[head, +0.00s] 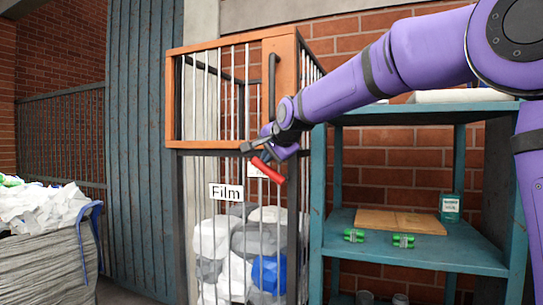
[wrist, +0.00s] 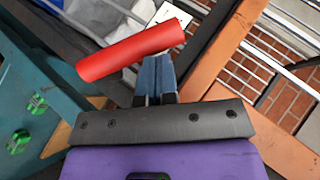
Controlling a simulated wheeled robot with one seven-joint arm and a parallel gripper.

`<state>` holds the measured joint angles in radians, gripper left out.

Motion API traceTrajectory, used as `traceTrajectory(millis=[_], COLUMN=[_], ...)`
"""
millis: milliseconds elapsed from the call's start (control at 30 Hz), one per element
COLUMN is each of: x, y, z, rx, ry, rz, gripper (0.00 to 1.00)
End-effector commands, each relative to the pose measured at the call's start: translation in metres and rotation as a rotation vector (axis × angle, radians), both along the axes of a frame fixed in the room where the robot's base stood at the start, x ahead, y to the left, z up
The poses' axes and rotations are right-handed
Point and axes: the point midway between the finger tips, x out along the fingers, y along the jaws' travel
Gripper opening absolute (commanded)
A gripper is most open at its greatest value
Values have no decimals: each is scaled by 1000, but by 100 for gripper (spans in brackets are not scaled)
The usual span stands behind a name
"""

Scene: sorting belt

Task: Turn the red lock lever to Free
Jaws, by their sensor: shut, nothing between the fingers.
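The red lock lever (head: 267,170) sits on the front of the barred cage, just below the orange door frame, and slants down to the right in the head view. In the wrist view the red lever (wrist: 130,50) lies just beyond and to the left of my fingertips. My gripper (wrist: 158,62) is shut with its blue fingers together and nothing between them. In the head view my gripper (head: 256,150) is at the cage front, right by the lever. I cannot tell whether they touch. A small white label (head: 258,171) behind the lever is mostly covered, and its words cannot be read.
The orange-framed barred door (head: 213,146) has a dark vertical handle (head: 272,85). Below it, bags sit behind bars with a "Film" sign (head: 226,192). A teal shelf (head: 430,252) stands close on the right. A full bale bag (head: 45,240) stands at left.

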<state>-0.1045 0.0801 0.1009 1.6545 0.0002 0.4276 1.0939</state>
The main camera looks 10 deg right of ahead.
Motion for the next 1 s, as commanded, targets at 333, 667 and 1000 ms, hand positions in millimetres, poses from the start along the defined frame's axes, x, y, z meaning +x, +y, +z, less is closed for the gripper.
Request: traceTrajectory(millis=[333, 667, 1000], x=[11, 17, 19], y=[16, 23, 26], z=[-13, -24, -30], rx=[-235, -399, -395], ry=[171, 290, 289], rz=[3, 0, 1], gripper=[0, 0, 0])
